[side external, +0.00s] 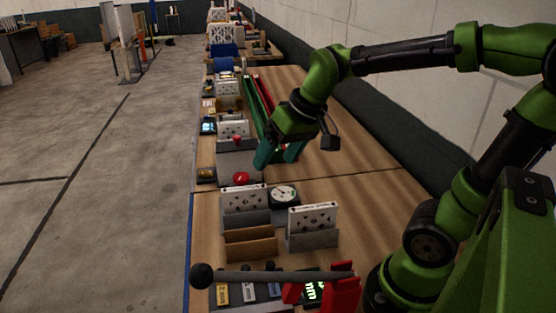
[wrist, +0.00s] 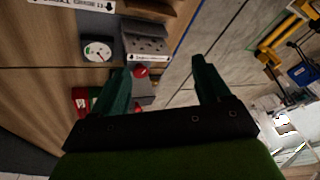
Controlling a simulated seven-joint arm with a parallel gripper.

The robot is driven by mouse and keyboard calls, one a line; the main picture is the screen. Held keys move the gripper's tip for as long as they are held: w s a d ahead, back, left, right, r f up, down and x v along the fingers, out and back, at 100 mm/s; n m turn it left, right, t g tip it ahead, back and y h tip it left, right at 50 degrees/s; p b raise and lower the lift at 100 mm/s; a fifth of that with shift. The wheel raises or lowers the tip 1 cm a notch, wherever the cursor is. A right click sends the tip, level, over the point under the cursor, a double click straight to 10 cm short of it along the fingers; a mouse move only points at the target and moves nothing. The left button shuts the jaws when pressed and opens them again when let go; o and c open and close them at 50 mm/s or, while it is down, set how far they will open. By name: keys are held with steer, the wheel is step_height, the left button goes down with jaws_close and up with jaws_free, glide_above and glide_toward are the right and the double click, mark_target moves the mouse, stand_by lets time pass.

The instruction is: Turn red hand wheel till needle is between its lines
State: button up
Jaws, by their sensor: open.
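The red hand wheel (side external: 241,178) is a small red round knob at the front of the bench in the side view. A red round part, likely the same wheel (wrist: 141,71), shows in the wrist view between my fingers, close to the left one. The round white-faced gauge (side external: 284,195) is beside a card holder; it also shows in the wrist view (wrist: 97,49). Its needle is small, and I cannot tell where it stands against the lines. My gripper (side external: 278,157) is open and empty, above the bench and behind the wheel in the side view.
White cards with dark marks stand in grey holders (side external: 245,218) near the gauge. A wooden holder (side external: 250,243) is in front. A dark lever with a black ball (side external: 201,276) crosses the near end. Green and red rails lie behind my gripper. The right bench surface is mostly clear.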

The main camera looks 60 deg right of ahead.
steer(key=w+d+n+g, duration=0.2)
steer(key=w+d+n, duration=0.25)
steer(key=w, duration=0.55)
steer(key=n+g+h, duration=0.1)
steer(key=n+g, duration=0.2)
steer(key=n, duration=0.9)
glide_above(241, 176)
step_height(241, 176, down, 16)
steer(key=shift+f, duration=0.15)
steer(key=c, duration=1)
steer(key=shift+c, duration=0.2)
